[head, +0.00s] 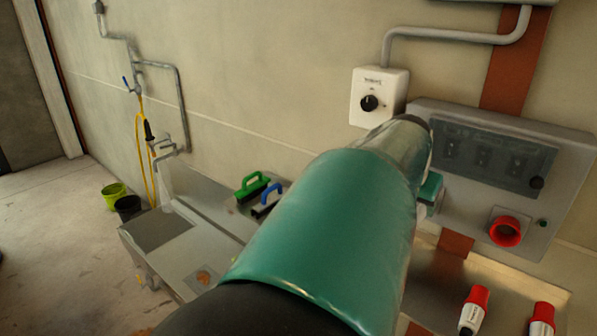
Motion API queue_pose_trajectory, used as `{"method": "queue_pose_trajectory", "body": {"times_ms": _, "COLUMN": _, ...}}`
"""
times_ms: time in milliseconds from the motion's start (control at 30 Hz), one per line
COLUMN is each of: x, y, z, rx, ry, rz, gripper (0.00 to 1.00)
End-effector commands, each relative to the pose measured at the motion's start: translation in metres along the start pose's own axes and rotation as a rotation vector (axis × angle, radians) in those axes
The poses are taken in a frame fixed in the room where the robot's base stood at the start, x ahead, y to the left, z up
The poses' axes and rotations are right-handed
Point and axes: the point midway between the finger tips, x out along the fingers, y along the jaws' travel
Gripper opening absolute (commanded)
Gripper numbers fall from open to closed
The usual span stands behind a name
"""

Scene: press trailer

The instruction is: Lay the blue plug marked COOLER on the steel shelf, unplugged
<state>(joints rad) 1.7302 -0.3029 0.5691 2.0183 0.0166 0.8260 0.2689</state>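No blue plug and no COOLER mark can be made out in the head view. My teal and grey arm fills the middle and hides part of the panel and shelf. My gripper's fingers are hidden behind it. The grey socket panel (475,205) on the wall has a dark window and a red round socket (505,231). A pale metal shelf (430,285) lies below it, partly covered by my arm. Two red-and-white plugs, one (474,308) nearer the middle and one (542,318) at the right, lie at its lower right.
A steel sink unit (170,235) stands left, with a green brush (252,186) and a blue brush (268,200). A yellow-green bucket (114,195) and a black bucket (128,208) stand beyond. Floor at far left is clear.

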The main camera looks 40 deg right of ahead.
Motion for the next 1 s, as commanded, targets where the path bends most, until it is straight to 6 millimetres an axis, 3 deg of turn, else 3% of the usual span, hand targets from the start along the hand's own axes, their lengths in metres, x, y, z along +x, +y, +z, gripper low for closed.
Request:
{"method": "queue_pose_trajectory", "body": {"times_ms": 633, "x": 0.073, "y": 0.004, "z": -0.002, "rx": 0.001, "ry": -0.004, "rz": -0.001, "gripper": 0.65}}
{"method": "queue_pose_trajectory", "body": {"times_ms": 1000, "x": 0.089, "y": 0.004, "z": -0.003, "rx": 0.002, "ry": 0.000, "rz": 0.000, "gripper": 0.65}}
